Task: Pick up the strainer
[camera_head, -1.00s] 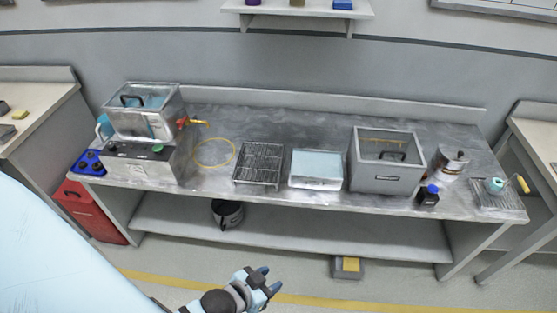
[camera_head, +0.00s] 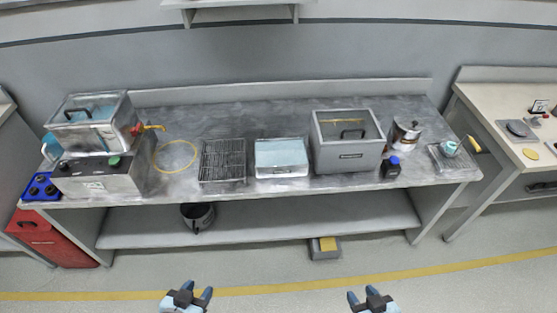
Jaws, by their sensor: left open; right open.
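No strainer can be made out for certain. A small teal round item (camera_head: 449,147) with a yellow handle (camera_head: 473,143) lies on a wire tray (camera_head: 438,158) at the right end of the metal bench; it may be the strainer. A dark wire rack (camera_head: 222,160) sits left of the bench's middle. My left gripper (camera_head: 197,295) is open and empty, low in front of the bench. My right gripper (camera_head: 371,297) is open and empty, also low in front of the bench. Both are well apart from everything on it.
The metal bench (camera_head: 270,113) also holds a grey box (camera_head: 346,156), a pale blue-topped tray (camera_head: 281,158), a metal pot (camera_head: 404,136), a dark blue-capped bottle (camera_head: 391,168) and a metal tank (camera_head: 92,137). A dark pot (camera_head: 198,216) sits on the lower shelf.

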